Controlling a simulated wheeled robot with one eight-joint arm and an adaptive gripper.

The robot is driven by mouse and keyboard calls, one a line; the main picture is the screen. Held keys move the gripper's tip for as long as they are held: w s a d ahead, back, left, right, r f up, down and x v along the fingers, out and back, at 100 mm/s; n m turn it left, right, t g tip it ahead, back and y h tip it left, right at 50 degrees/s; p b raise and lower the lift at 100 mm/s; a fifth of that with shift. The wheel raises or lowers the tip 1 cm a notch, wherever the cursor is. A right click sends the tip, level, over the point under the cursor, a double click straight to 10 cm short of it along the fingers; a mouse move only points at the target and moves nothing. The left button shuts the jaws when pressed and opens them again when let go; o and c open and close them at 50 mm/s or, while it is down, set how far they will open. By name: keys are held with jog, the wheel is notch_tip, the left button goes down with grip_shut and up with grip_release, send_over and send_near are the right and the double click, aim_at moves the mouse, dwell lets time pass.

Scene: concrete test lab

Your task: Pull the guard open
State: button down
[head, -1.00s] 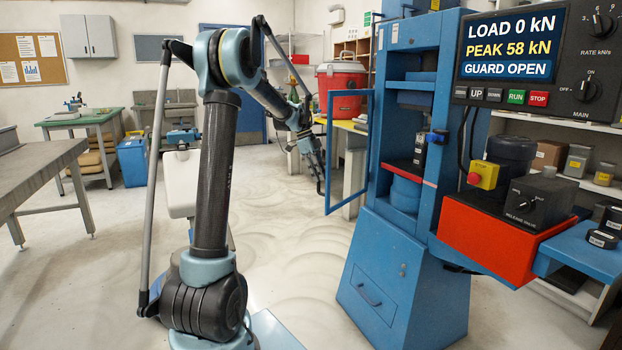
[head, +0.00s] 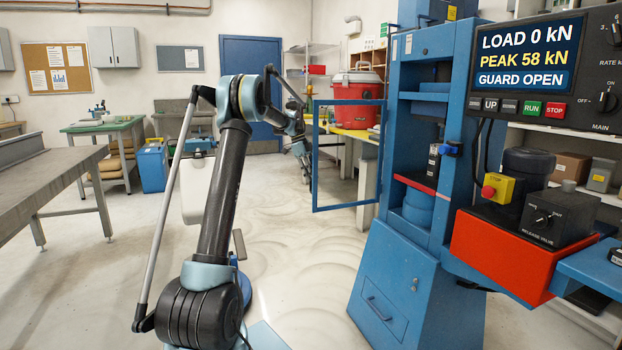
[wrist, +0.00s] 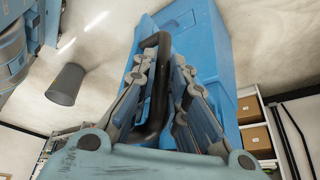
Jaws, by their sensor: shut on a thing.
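The guard (head: 316,180) is a blue rectangular frame with a clear middle. It stands swung out to the left of the blue press (head: 384,220), hinged at the press side, leaving the press front uncovered. My gripper (head: 304,165) is at the guard's free left edge, small and partly hidden by the frame in the head view. In the wrist view my gripper (wrist: 160,70) is shut on the black bar handle (wrist: 154,95), which stands between its fingers. The display (head: 525,57) reads LOAD 0 kN, PEAK 58 kN, GUARD OPEN.
A red cooler (head: 357,98) sits on a bench (head: 352,133) behind the guard. A red pump unit (head: 500,250) stands right of the press. A grey table (head: 45,175) is at the left. The floor (head: 310,255) left of the press is clear.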

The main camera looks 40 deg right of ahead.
jog(key=shift+d+r, duration=0.1)
jog(key=shift+d, duration=0.05)
jog(key=c, duration=1.6)
grip_release()
jog(key=shift+w+r, duration=0.2)
jog(key=shift+r, duration=0.2)
jog(key=v, duration=1.1)
